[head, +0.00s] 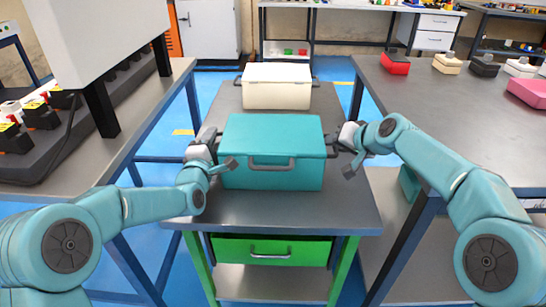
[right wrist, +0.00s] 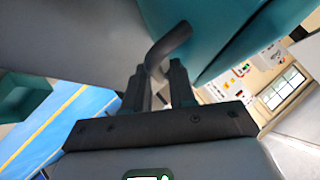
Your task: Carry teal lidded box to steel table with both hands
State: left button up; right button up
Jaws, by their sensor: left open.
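The teal lidded box (head: 272,140) sits upright on a grey-topped bench (head: 280,212) with a green drawer, in the middle of the head view. It has a grey handle on its front and handles at its sides. My left gripper (head: 222,149) is open at the box's left side; its hold around the left handle is partly hidden. My right gripper (head: 340,155) is at the box's right side. In the right wrist view, the right gripper (right wrist: 158,88) has its fingers closed on both sides of the grey side handle (right wrist: 168,42).
A cream lidded box (head: 277,86) stands behind the teal box on the same bench. A grey table at the right (head: 440,108) holds small red, cream and dark boxes at its back and a pink one. A left table (head: 90,160) carries a machine. Blue floor shows between them.

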pick_arm(q)
jog(key=c, duration=0.5)
pick_arm(e)
grip_shut()
pick_arm(q)
grip_shut()
dwell(0.6)
